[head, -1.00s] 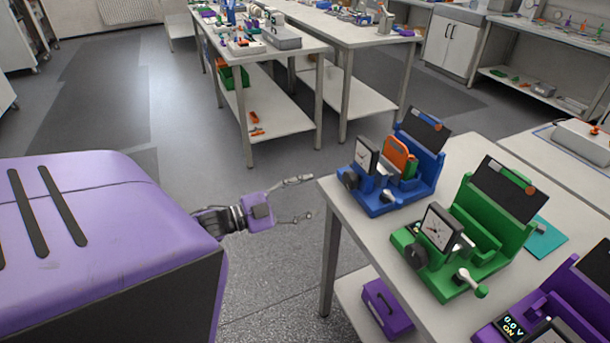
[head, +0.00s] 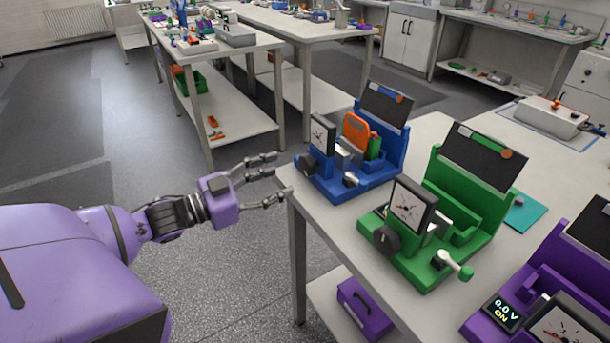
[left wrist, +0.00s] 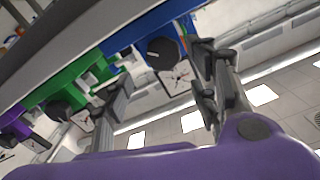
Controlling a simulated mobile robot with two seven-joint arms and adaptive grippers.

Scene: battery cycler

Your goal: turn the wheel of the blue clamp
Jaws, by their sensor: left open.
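The blue clamp (head: 388,150) stands at the near left end of the white table. It has a dial gauge (head: 322,134) and a small black wheel (head: 304,161) on its left end; the wheel also shows in the left wrist view (left wrist: 163,52). An orange piece (head: 354,132) sits upright in the clamp. My left gripper (head: 279,179) is open and empty, just left of the wheel and apart from it, its fingers pointing right. In the left wrist view the wheel appears between the spread fingers (left wrist: 158,72). My right gripper is not in view.
A green clamp (head: 480,205) and a purple one (head: 555,270) stand nearer on the same table (head: 330,222). A purple box (head: 365,310) is on its lower shelf. Floor is open left of the table; other benches stand behind.

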